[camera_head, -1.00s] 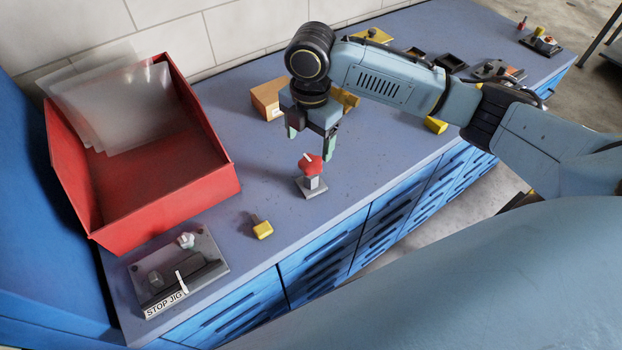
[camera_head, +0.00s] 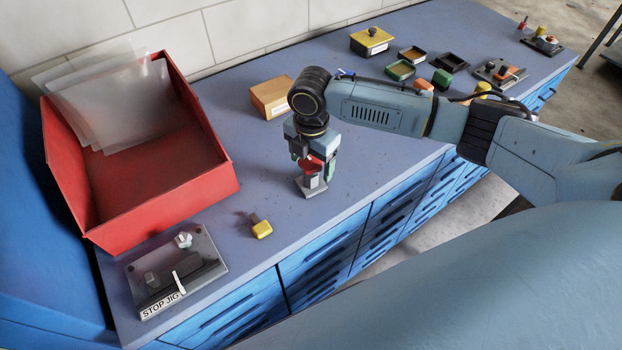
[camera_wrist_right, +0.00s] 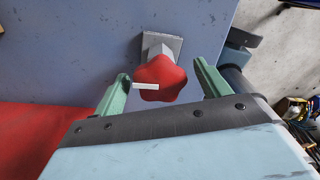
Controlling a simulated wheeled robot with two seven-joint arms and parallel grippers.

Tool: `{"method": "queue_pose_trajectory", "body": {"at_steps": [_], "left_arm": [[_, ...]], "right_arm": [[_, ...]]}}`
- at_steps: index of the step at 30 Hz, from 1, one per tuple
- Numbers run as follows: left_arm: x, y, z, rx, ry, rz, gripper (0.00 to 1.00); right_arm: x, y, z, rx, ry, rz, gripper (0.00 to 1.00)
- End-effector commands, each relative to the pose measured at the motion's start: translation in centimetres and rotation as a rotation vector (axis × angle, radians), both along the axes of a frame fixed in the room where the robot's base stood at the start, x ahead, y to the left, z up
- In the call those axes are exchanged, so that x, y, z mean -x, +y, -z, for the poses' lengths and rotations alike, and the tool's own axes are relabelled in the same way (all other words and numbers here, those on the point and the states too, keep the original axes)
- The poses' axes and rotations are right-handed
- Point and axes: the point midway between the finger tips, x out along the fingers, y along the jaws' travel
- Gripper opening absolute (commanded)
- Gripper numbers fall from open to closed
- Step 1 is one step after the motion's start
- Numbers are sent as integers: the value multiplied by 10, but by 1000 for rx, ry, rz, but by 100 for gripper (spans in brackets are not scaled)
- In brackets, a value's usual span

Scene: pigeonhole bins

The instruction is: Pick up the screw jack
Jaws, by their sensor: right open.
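The screw jack (camera_head: 312,182) stands upright on the blue-grey bench top, with a grey base and block and a red star-shaped knob. My right gripper (camera_head: 314,170) is right over it, pointing down, and partly hides the knob. In the right wrist view the red knob (camera_wrist_right: 161,78) lies between the two green fingers of the right gripper (camera_wrist_right: 161,85), with a gap on each side. The fingers are open. The jack's square base (camera_wrist_right: 165,43) shows behind the knob. My left gripper is not in view.
A red bin (camera_head: 160,205) with clear sheets stands at the left. A stop jig (camera_head: 176,270) and a small yellow-headed piece (camera_head: 261,228) lie in front of it. A cardboard box (camera_head: 271,98) stands behind the gripper. Several small trays and parts sit at the back right.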

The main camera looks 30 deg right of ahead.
Motion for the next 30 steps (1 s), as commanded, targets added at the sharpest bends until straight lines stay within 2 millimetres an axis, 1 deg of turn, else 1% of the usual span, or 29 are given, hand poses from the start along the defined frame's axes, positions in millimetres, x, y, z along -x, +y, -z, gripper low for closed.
{"method": "queue_pose_trajectory", "body": {"at_steps": [1, 4, 6, 11, 12, 25, 26, 30], "left_arm": [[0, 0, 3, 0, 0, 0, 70], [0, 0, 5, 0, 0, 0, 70], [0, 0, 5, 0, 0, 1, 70], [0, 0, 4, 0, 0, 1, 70], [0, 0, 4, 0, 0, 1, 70], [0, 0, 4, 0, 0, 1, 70], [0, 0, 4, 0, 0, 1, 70], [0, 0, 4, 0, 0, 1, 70]], "right_arm": [[1, 1, 11, 1, 4, 0, 75], [1, 0, 24, 2, 2, 1, 75], [0, 0, 27, 1, 0, 1, 75], [0, 0, 27, 1, 0, 0, 75], [0, 0, 26, 1, 0, 0, 74], [0, 0, 26, 1, 0, 0, 18], [0, 0, 26, 1, 0, 0, 15], [0, 0, 25, 0, -2, 0, 15]]}}
